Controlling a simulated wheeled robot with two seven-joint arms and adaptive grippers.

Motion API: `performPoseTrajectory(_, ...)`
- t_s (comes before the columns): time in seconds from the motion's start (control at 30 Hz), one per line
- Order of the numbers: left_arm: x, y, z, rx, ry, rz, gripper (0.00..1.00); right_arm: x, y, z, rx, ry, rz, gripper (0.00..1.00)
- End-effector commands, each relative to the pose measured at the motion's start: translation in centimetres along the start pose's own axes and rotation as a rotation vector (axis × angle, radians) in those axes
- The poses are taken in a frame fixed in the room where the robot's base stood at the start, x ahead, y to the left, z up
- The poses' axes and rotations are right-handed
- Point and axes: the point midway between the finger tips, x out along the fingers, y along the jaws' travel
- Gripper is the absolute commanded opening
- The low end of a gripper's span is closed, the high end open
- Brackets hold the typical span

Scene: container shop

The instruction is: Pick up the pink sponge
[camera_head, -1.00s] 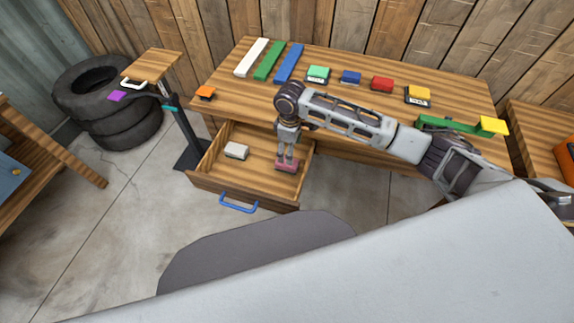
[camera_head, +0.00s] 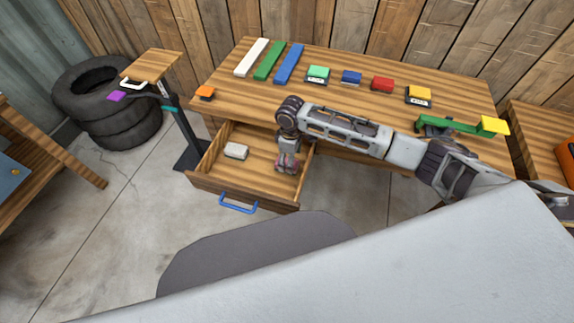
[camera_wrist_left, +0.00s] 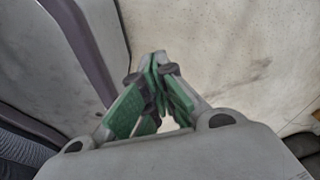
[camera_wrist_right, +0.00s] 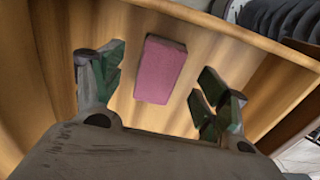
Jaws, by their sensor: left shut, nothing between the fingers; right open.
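The pink sponge (camera_wrist_right: 161,69) is a flat block lying on the wooden floor of the open drawer (camera_head: 243,197). In the right wrist view it shows whole, in the gap between my open fingers and apart from both. My right gripper (camera_wrist_right: 160,82) is open and points down over it. In the head view the right gripper (camera_head: 286,164) hides most of the sponge, and only bits of pink show beside the fingers. My left gripper (camera_wrist_left: 160,70) is shut and empty, above a bare grey surface, and is out of the head view.
The drawer's walls stand close around the right gripper. The tabletop (camera_head: 340,82) above holds several coloured bars and blocks. A black stand (camera_head: 187,130) is left of the drawer.

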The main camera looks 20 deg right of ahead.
Motion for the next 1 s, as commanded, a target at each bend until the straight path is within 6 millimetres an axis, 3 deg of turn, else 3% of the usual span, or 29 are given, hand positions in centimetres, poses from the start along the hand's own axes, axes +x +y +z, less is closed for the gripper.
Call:
performPoseTrajectory(0.33, 0.1, 0.2, -1.4, -0.002, 0.017, 0.002, 0.0, 3.7, -0.1, 0.3, -0.001, -0.002, 0.001, 0.74)
performPoseTrajectory(0.5, 0.0, 0.4, -2.0, -0.003, 0.024, 0.003, 0.0, 4.0, -0.1, 0.3, -0.001, 0.0, 0.001, 0.74)
performPoseTrajectory(0.87, 0.1, 0.5, -1.3, -0.003, 0.012, 0.005, 0.0, 4.0, -0.1, 0.3, -0.001, 0.0, 0.001, 0.74)
performPoseTrajectory(1.0, 0.1, 0.5, -1.2, -0.003, 0.011, 0.005, 0.0, 4.0, -0.1, 0.3, -0.001, 0.0, 0.001, 0.59)
